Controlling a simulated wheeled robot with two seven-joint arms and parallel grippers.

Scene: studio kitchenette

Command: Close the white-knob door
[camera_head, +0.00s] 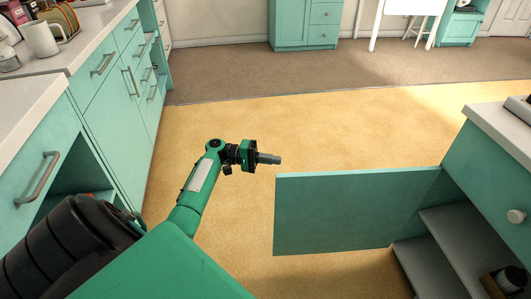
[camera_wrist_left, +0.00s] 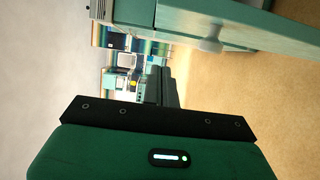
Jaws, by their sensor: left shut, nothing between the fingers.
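The teal cabinet door (camera_head: 355,212) stands wide open at the right of the head view, sticking out to the left from the cabinet front. Its near face shows no knob there. In the left wrist view, a teal panel (camera_wrist_left: 232,22), apparently this door, carries a pale knob (camera_wrist_left: 207,46). My left gripper (camera_head: 278,159) is shut and empty, by the upper corner of the door's free edge in the head view. I cannot tell whether it touches the door. Its fingers show dark in the wrist view (camera_wrist_left: 162,86). My right gripper is not in view.
The open cabinet has shelves (camera_head: 460,235) with a dark jar (camera_head: 513,279) inside. Teal counters with bar handles (camera_head: 103,62) line the left. The yellow floor (camera_head: 340,125) beyond the door is clear.

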